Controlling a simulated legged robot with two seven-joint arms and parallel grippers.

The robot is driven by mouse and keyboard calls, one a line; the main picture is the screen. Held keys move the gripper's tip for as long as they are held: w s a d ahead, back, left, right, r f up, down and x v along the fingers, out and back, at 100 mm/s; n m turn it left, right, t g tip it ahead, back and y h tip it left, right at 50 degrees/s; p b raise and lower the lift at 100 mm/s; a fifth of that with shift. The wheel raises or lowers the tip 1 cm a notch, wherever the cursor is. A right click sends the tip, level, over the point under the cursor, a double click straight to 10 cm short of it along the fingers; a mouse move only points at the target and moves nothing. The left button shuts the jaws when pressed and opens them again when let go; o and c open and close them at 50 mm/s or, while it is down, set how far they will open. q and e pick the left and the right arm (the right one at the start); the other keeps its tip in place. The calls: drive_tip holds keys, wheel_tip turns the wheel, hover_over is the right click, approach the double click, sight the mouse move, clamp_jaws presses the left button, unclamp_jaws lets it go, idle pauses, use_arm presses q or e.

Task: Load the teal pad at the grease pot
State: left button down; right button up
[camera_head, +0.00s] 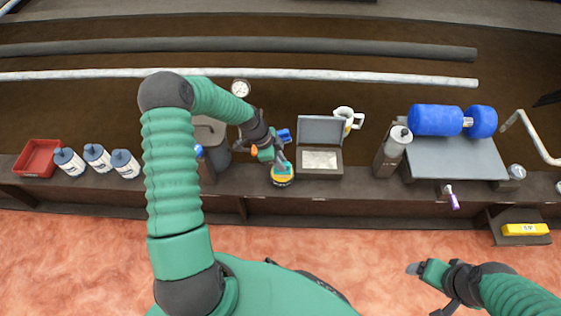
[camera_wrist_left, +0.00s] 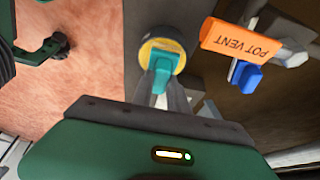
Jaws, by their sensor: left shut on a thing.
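My left gripper (camera_head: 281,164) is shut on the small teal pad (camera_wrist_left: 161,72), low over the shelf. The pad is at the grease pot (camera_head: 283,181), a small round pot with a yellow face or rim. In the left wrist view the pad overlaps the pot's yellow top (camera_wrist_left: 160,45). I cannot tell whether the pad touches the grease. The fingers hide part of the pot. My right gripper (camera_head: 420,268) is far off at the lower right, over the pinkish floor, and its jaws are unclear.
An orange lever marked POT VENT (camera_wrist_left: 240,38) with a blue part (camera_wrist_left: 246,76) is close beside the pot. An open grey case (camera_head: 320,174) stands right of the pot. Farther off are a white mug (camera_head: 345,115), a grey canister (camera_head: 389,158), several bottles (camera_head: 97,158) and a red tray (camera_head: 37,157).

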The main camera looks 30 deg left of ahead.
use_arm(q)
drive_tip(key=shift+r+p, duration=3.25)
drive_tip(key=shift+r, duration=0.3)
drive_tip(key=shift+f, duration=0.1)
